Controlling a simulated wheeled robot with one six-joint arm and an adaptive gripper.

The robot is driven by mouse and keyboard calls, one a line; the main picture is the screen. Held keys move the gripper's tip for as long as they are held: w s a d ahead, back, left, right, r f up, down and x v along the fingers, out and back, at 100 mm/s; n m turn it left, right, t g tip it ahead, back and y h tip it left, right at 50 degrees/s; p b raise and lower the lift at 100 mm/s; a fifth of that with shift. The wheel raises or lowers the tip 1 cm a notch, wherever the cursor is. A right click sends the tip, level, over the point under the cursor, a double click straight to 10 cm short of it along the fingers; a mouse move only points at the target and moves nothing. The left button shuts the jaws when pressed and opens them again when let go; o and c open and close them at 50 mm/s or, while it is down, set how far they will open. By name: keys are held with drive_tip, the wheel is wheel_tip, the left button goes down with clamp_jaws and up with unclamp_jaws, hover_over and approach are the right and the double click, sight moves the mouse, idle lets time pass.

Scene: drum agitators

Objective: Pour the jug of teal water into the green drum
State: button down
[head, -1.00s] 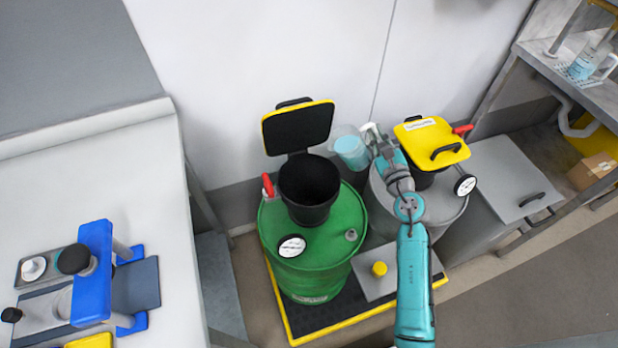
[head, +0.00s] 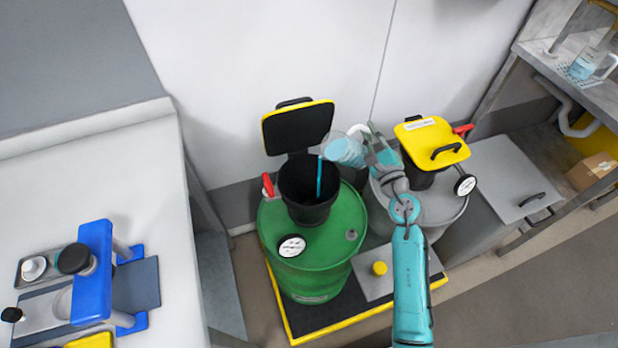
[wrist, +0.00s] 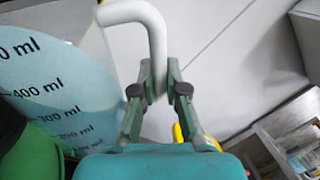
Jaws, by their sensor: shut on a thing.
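The jug of teal water (head: 343,150) is tilted to the left above the green drum's open black hopper. A thin teal stream (head: 319,178) runs from its lip down into the hopper (head: 309,205). The green drum (head: 312,255) stands with its black lid (head: 298,127) raised. My gripper (head: 372,140) is shut on the jug's white handle. In the wrist view my gripper (wrist: 158,85) has the handle between its fingers, and the jug (wrist: 60,85) shows volume marks at left. The level inside the hopper is hidden.
A grey drum (head: 440,205) with a closed yellow lid (head: 430,142) stands close on the right. A second jug (head: 588,65) sits on the shelf at top right. A white bench (head: 95,180) with a blue device (head: 92,270) is at left.

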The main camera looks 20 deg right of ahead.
sight(352, 133)
drive_tip(key=shift+a+r+n, duration=0.25)
drive_tip(key=shift+a+n, duration=0.2)
drive_tip(key=shift+n, duration=0.75)
idle(1.0)
drive_tip(key=shift+a+r+n+y+p, duration=0.25)
drive_tip(key=shift+a+r+n+p, duration=0.05)
drive_tip(key=shift+r+n, duration=0.2)
drive_tip(key=shift+a+r+n+y+p, duration=0.25)
drive_tip(key=shift+r+n, duration=0.25)
idle(1.5)
drive_tip(key=shift+s+a+r+n+t+p, duration=0.1)
drive_tip(key=shift+a+n+t+p, duration=0.25)
drive_tip(key=shift+a+n, duration=0.5)
idle(1.1)
drive_tip(key=shift+s+a+n+y, duration=0.15)
drive_tip(key=shift+a+n+y, duration=0.25)
drive_tip(key=shift+a+n, duration=0.7)
